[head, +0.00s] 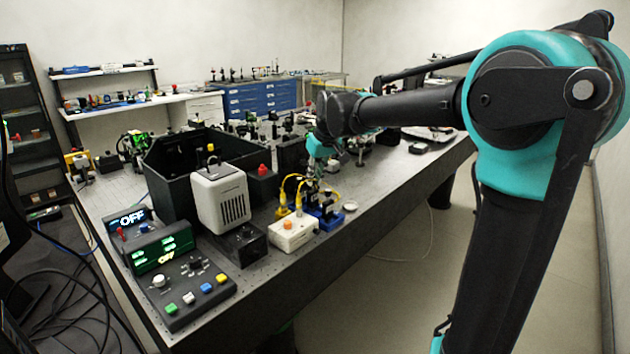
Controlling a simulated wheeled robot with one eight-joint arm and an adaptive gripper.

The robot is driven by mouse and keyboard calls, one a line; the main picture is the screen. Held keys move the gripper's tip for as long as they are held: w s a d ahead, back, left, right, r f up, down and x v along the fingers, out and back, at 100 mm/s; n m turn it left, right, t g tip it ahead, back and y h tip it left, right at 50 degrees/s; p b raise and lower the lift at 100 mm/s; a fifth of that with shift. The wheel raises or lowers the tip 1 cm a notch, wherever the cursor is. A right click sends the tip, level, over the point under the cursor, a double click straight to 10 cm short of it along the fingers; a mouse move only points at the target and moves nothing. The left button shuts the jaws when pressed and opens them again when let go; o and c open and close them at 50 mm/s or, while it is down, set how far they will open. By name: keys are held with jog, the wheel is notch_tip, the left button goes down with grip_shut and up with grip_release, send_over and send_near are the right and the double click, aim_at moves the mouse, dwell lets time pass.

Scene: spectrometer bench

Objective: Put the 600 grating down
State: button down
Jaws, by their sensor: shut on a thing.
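My gripper (318,158) is small and far off in the head view, at the end of my arm. It points down over the bench, just behind the yellow cables and blue mounts. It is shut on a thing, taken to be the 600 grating. The grating itself is too small and too crowded by parts around it to make out. I cannot tell whether it touches the bench top.
The perforated bench (120,200) is crowded. A light grey lamp housing (222,200), a black open enclosure (165,170), a white box (293,233) and a button panel (187,292) stand nearer. Blue drawers (258,98) are behind. The bench's right edge strip is mostly clear.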

jog(key=shift+f, duration=0.7)
jog(key=c, duration=1.5)
grip_release()
jog(key=v, duration=1.2)
jog(key=s+d+f+m+h, duration=0.1)
jog(key=s+d+f+m, duration=0.1)
jog(key=s+d+f, duration=0.5)
jog(key=s+d+f+m, duration=0.2)
jog(key=s+d+f, duration=0.6)
jog(key=f, duration=0.6)
jog(key=s+d+f+m+h, duration=0.1)
jog(key=s+d+f+m, duration=0.1)
jog(key=s+d+f, duration=0.5)
jog(key=shift+s+d+f+m+h, duration=0.1)
jog(key=shift+f+m, duration=0.05)
jog(key=shift+f, duration=0.55)
jog(key=shift+s+d+f+m+h, duration=0.1)
jog(key=shift+d+f, duration=0.05)
jog(key=shift+f, duration=0.55)
jog(key=shift+s+d+f+m+h, duration=0.1)
jog(key=shift+f+m, duration=0.05)
jog(key=shift+f, duration=0.5)
